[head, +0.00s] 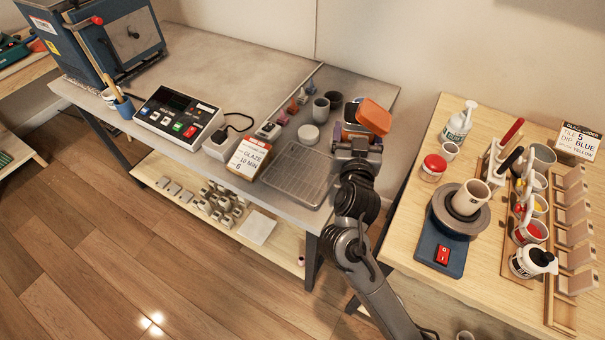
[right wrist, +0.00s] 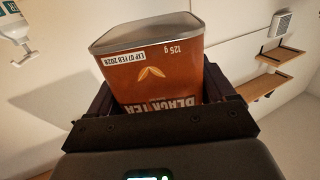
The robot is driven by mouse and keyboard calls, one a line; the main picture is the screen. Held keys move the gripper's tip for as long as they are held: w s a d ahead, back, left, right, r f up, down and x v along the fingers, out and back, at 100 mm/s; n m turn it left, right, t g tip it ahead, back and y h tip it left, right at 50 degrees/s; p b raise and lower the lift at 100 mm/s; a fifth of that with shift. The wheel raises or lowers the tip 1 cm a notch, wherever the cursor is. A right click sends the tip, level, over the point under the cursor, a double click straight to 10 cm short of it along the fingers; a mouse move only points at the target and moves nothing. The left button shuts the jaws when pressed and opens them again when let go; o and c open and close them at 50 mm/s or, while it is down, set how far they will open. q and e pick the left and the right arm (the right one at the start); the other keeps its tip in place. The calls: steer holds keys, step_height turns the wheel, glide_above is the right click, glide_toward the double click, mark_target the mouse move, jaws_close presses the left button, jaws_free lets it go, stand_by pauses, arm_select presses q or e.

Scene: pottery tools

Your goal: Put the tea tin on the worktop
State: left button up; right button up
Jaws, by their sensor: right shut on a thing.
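The tea tin (head: 373,116) is an orange-brown box held up over the right end of the grey worktop (head: 240,75). My right gripper (head: 358,142) is shut on it. The right wrist view shows the tin (right wrist: 155,72) between the jaws of my right gripper (right wrist: 160,105), with a silver end, "125 g", "BLACK TEA" and an expiry label; the lettering appears upside down. The tin looks clear of the worktop surface, but its exact height cannot be told. My left gripper is not in view.
A wire rack (head: 298,178), a sign (head: 249,158), a round lidded pot (head: 308,134), cups (head: 321,109) and a control box (head: 180,117) crowd the worktop's front and right. Its back middle is bare. A wooden table (head: 410,235) with a pottery wheel (head: 460,213) stands right, across a gap.

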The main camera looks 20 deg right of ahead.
steer(key=a+f+b, duration=0.1)
steer(key=a+f, duration=0.1)
steer(key=a, duration=0.1)
steer(key=w+a+f+b, duration=0.1)
steer(key=a+f, duration=0.1)
steer(key=a, duration=0.2)
steer(key=w+a+f, duration=0.1)
steer(key=a+f, duration=0.2)
steer(key=a, duration=0.1)
steer(key=shift+w+a+b, duration=0.1)
steer(key=shift+w+b, duration=0.05)
steer(key=shift+b, duration=0.25)
step_height(320, 180, down, 3)
steer(key=shift+f+b, duration=0.15)
steer(key=shift+b, duration=0.5)
steer(key=shift+f, duration=0.3)
steer(key=shift+f, duration=0.15)
steer(key=o, duration=1.6)
steer(key=shift+a, duration=0.1)
steer(key=p+v, duration=0.2)
steer(key=v, duration=1)
